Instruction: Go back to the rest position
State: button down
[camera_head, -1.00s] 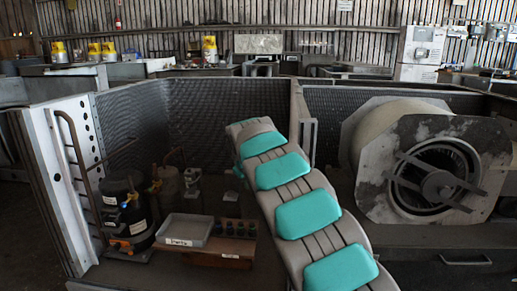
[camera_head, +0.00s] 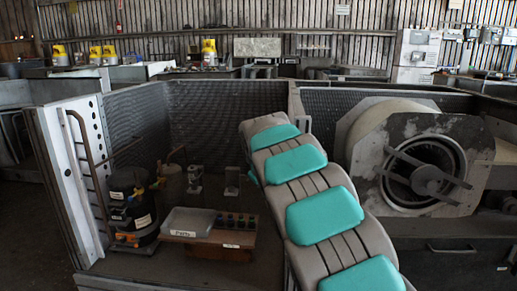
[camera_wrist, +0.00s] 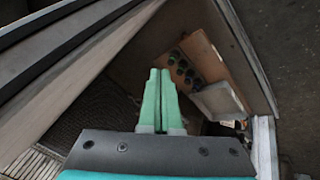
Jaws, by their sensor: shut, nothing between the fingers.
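My gripper (camera_wrist: 158,100) shows in the wrist view with its two green fingers closed together and nothing between them. It hangs over the inside of the open housing, apart from the wooden block and tray. In the head view my grey and teal arm reaches from the bottom right up to the middle of the housing. The gripper itself is not visible in that view.
A wooden block (camera_head: 232,246) with several dark knobs and a grey labelled tray (camera_head: 188,222) stand in the housing, beside a black compressor (camera_head: 130,208). The blower (camera_head: 420,175) is on the right. A metal side panel (camera_head: 75,180) edges the left.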

jog(key=s+d+m+g, duration=0.15)
jog(key=s+d, duration=0.25)
jog(key=s, duration=0.4)
jog(key=s+d+f+m+g, duration=0.1)
jog(key=s+d+m, duration=0.1)
jog(key=s+d, duration=0.45)
jog(key=s+d+m+g, duration=0.1)
jog(key=s+d+m, duration=0.1)
jog(key=s, duration=0.8)
jog(key=s+f+m+g, duration=0.1)
jog(key=s+f, duration=0.3)
jog(key=s, duration=1.1)
jog(key=s+f+m+g+y, duration=0.1)
jog(key=s+f+g, duration=0.2)
jog(key=s, duration=1.2)
jog(key=shift+s+d+f, duration=0.15)
jog(key=shift+f, duration=0.45)
